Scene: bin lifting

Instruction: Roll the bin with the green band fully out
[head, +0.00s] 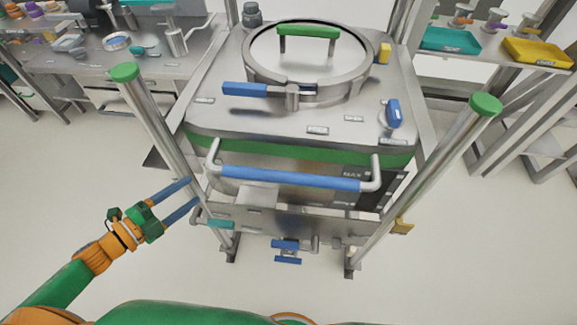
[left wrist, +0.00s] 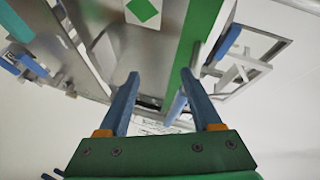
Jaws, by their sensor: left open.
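The bin (head: 240,118) is a steel vessel with a green band (head: 310,150) below its top plate and a round lid on top. A blue-sleeved handle bar (head: 290,178) runs across its front. My left gripper (head: 194,195) is open and empty, low at the left of the bin's front, beside the frame post and apart from the handle bar's left end. In the left wrist view, the open blue fingers (left wrist: 160,85) point toward the bin's underside, with a green band (left wrist: 198,35) beyond them. My right gripper is not in view.
Two slanted posts with green caps (head: 125,72) (head: 486,105) flank the bin. A blue-handled valve (head: 288,247) sits low in front. A bench (head: 150,62) stands at the left and a shelf with teal (head: 450,40) and yellow trays (head: 537,52) at the right. The front floor is clear.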

